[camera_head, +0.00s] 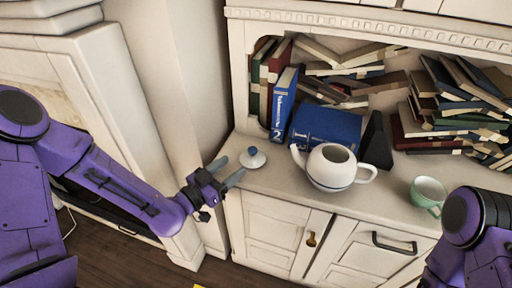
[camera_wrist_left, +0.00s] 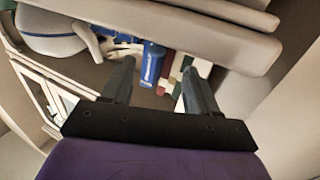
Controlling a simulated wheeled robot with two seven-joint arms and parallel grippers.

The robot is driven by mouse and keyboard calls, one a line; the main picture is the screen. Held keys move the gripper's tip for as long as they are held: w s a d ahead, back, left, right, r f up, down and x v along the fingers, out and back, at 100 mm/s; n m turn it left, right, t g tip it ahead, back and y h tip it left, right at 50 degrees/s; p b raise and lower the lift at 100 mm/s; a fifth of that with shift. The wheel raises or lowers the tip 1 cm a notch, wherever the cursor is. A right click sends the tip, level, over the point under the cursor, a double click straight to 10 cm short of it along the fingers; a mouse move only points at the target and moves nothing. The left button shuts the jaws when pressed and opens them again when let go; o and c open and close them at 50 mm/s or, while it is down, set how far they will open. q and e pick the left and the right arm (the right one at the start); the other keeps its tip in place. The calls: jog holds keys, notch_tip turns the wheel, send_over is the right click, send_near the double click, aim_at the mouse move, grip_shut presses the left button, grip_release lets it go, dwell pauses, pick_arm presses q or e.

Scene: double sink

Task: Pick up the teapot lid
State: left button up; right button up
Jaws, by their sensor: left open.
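The teapot lid (camera_head: 252,158) is small, white and round with a blue knob. It lies on the countertop at the left end of the cabinet, in the head view. My left gripper (camera_head: 226,170) is open and empty, just left of the lid, its fingers pointing toward it and apart from it. The white teapot (camera_head: 330,168) stands lidless to the right, spout to the left; part of it shows in the left wrist view (camera_wrist_left: 52,32). The left gripper's two spread fingers (camera_wrist_left: 162,88) show there too; I cannot make out the lid between them. My right gripper is out of view.
A green cup (camera_head: 428,194) stands on the counter (camera_head: 282,180) at the right. Blue books (camera_head: 326,128) stand behind the teapot, with piled books (camera_head: 455,100) on the right. A cream pillar (camera_head: 170,75) rises left of the cabinet. The counter between lid and teapot is clear.

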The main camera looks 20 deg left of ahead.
aim_at(249, 152)
pick_arm(q)
jog(key=x, duration=0.3)
jog(key=p+x, duration=0.1)
jog(key=x, duration=0.5)
jog(key=shift+s+d+r+p, duration=0.1)
jog(key=shift+s+r+p, duration=0.05)
jog(key=shift+r+p, duration=0.25)
jog(key=shift+w+d, duration=0.2)
jog(key=shift+w, duration=0.1)
grip_shut()
